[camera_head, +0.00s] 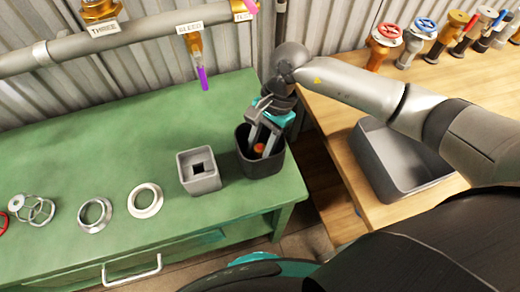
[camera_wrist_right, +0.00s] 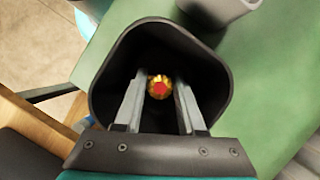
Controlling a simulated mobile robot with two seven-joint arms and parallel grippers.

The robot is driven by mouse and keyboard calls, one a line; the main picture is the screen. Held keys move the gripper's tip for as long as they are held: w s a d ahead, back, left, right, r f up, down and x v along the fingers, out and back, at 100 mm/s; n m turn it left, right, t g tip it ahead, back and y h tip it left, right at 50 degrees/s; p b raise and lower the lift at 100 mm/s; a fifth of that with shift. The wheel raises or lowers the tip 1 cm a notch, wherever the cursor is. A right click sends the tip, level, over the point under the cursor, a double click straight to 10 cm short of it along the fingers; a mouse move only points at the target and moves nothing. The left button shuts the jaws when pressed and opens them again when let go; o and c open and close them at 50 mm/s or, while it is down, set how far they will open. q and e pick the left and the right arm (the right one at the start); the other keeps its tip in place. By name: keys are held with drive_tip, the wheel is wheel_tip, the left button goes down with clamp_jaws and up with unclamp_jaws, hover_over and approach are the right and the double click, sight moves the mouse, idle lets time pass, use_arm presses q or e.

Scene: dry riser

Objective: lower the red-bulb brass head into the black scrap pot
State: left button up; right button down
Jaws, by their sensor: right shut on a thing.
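The black scrap pot (camera_head: 272,168) stands at the right end of the green bench; its dark inside and rim (camera_wrist_right: 105,55) fill the middle of the wrist view. My right gripper (camera_head: 260,144) reaches down into the pot's mouth. It is shut on the red-bulb brass head, whose orange-red top (camera_head: 259,148) shows between the fingers. In the wrist view the brass head (camera_wrist_right: 158,87) is a gold ring around a red centre, inside the pot's outline. Its underside and its height above the pot floor are hidden. My left gripper is not in view.
A grey square block with a socket (camera_head: 199,171) stands just left of the pot. Metal rings (camera_head: 145,200) lie further left on the green bench (camera_head: 120,150). A pipe with labels and a purple-tipped outlet (camera_head: 202,78) hangs behind. A grey tray (camera_head: 400,158) and several valves (camera_head: 387,40) stand on the wooden bench.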

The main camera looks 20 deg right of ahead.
drive_tip(key=shift+c, duration=2.1)
unclamp_jaws()
drive_tip(key=p+v, duration=0.1)
drive_tip(key=v, duration=1.4)
drive_tip(key=shift+r, duration=0.15)
